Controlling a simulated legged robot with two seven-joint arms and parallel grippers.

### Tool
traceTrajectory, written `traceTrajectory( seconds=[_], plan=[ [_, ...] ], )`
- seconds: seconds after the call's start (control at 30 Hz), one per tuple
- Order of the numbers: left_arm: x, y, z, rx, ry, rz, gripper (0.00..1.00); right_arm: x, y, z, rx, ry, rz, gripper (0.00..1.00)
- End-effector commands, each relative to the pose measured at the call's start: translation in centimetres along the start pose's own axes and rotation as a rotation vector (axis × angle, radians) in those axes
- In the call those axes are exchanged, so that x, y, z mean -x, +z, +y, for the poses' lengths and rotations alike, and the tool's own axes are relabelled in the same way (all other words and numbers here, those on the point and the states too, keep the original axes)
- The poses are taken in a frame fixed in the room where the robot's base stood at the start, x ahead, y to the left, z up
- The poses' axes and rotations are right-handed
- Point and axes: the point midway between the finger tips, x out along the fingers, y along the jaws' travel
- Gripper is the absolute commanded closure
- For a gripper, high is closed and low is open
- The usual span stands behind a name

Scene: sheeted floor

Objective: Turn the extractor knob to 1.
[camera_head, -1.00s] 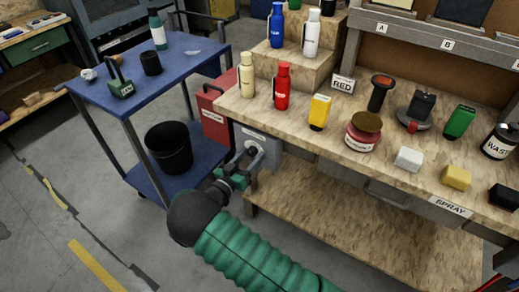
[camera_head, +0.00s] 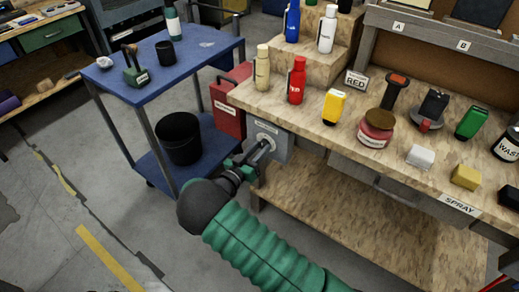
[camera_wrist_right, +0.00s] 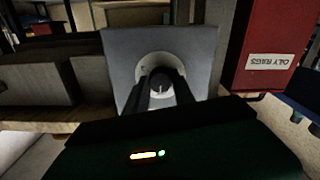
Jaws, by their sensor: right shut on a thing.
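The extractor knob (camera_wrist_right: 160,82) is a dark round knob with a light pointer mark, on a pale round dial in a grey panel (camera_head: 280,149) at the left end of the workbench. In the wrist view my right gripper (camera_wrist_right: 163,92) has its two dark fingers at the knob's sides, shut on it. In the head view my right gripper (camera_head: 262,152) reaches the panel from the front, and its fingers hide most of the knob. The dial's numbers are too small to read. My left gripper is not in view.
A red box labelled oily rags (camera_wrist_right: 263,60) stands beside the panel. A blue cart (camera_head: 195,62) with a black bucket (camera_head: 180,138) is at the left. Bottles, a jar and blocks stand on the workbench (camera_head: 300,112). The floor at the left front is mostly clear.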

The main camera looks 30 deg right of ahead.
Motion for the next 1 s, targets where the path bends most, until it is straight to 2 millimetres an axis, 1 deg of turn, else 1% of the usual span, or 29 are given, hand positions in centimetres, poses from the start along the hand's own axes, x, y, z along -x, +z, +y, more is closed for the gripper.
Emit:
traceTrajectory(
  seconds=[0.27,0.7,1.0],
  plan=[
    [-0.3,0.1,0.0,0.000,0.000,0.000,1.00,0.2,0.2,-0.2,-0.121,-0.005,-0.005,1.00],
    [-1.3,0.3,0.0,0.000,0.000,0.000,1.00,0.3,0.3,-0.2,-0.463,-0.004,-0.007,1.00],
    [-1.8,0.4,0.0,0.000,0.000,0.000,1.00,0.3,0.3,-0.2,-0.625,-0.004,-0.009,1.00]
  ],
)
